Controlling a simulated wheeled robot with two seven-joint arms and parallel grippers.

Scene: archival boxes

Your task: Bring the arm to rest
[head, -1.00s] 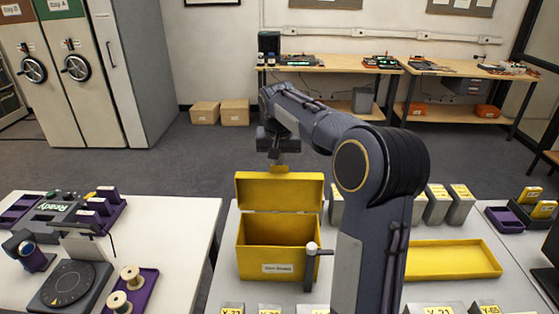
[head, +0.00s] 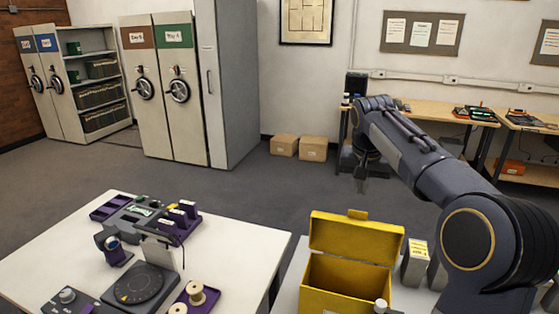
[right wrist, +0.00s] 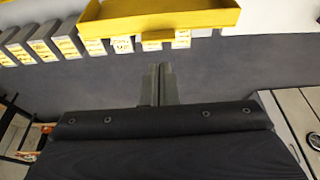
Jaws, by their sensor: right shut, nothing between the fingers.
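My right arm reaches in from the right of the head view. Its gripper (head: 362,186) hangs pointing down, just above and apart from the raised lid tab of the yellow box in the picture. The right wrist view shows its two fingers (right wrist: 160,84) together, with nothing between them. The yellow box (head: 345,285) stands on the right-hand table with its lid (head: 356,238) open and upright; its inside looks empty where visible. My left gripper is in neither view.
Grey boxes (head: 416,264) with yellow labels stand beside the yellow box. A yellow tray (right wrist: 160,20) shows in the wrist view. The left white table (head: 236,262) holds a dial device (head: 140,284) and spools (head: 195,292). Grey floor (head: 225,190) lies clear behind.

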